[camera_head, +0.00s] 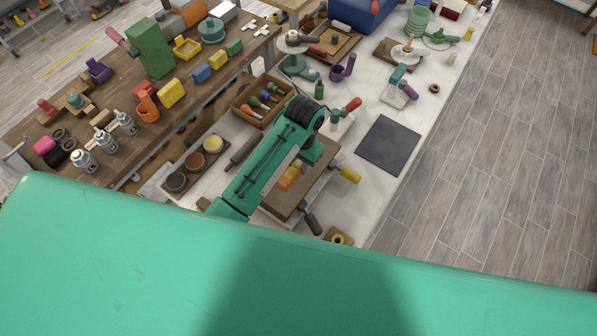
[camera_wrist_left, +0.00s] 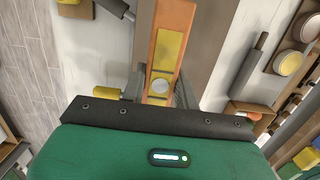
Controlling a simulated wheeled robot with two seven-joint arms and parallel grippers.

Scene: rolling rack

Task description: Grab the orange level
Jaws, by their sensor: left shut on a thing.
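The orange level (camera_head: 290,177) lies over a brown board on the light workbench, partly hidden by my left arm in the head view. In the left wrist view the level (camera_wrist_left: 172,35) is a long orange bar with yellow inset panels and a pale round spot. My left gripper (camera_wrist_left: 160,88) is shut on the level, with one finger on each side of it. I cannot tell whether the level touches the board. My right gripper is in neither view.
The brown board (camera_head: 322,172) has a yellow-handled tool (camera_head: 348,174) and a dark-handled tool (camera_head: 312,221) at its edges. A screwdriver tray (camera_head: 237,101) and a jar tray (camera_head: 182,189) stand to the left. A dark mat (camera_head: 388,145) lies to the right.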

